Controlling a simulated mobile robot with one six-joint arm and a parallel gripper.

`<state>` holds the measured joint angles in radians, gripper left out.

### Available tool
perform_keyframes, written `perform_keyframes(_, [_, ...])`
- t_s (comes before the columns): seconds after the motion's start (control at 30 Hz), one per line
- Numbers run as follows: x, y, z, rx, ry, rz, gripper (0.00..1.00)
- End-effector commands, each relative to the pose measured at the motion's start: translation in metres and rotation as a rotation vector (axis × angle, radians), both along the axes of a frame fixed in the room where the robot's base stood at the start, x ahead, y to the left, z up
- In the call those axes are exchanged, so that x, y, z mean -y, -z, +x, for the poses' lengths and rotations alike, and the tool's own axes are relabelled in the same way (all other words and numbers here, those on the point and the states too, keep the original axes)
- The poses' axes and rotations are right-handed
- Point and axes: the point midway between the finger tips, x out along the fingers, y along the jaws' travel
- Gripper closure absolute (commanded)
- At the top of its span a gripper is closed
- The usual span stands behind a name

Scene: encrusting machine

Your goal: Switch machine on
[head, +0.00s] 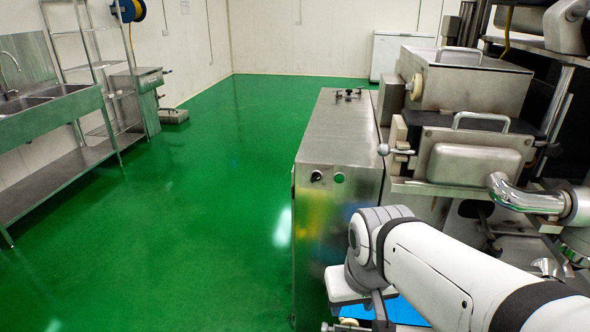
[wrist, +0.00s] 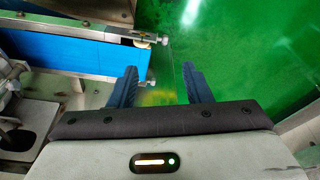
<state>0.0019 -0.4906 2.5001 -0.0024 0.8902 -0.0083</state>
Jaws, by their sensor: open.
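The encrusting machine stands at the right of the head view, with a steel cabinet (head: 340,128) at its near left side. A dark round knob or switch (head: 316,176) and a green button (head: 339,177) sit on the upper part of the cabinet's front face. My gripper (wrist: 159,68) is open and empty in the wrist view, its two dark fingers apart. It points past the end of a blue conveyor belt (wrist: 70,55). In the head view my arm is low, in front of the cabinet, and the fingers are barely shown. Neither control can be made out in the wrist view.
The blue belt also shows under my arm in the head view (head: 401,312). Steel hoppers (head: 472,85) and a curved metal pipe (head: 525,196) stand to the right. A sink bench (head: 45,105) lines the left wall. Green floor (head: 205,210) is free left of the cabinet.

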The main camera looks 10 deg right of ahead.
Motion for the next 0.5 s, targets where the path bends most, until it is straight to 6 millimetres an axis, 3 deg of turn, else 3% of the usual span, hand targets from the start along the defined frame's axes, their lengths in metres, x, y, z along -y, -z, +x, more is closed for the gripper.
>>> perform_keyframes(0.17, [0.003, 0.026, 0.039, 0.135, -0.072, -0.013, 0.47])
perform_keyframes(0.3, [0.002, 0.047, 0.101, 0.364, -0.165, -0.056, 0.47])
perform_keyframes(0.5, [0.001, 0.056, 0.188, 0.729, -0.286, -0.184, 0.47])
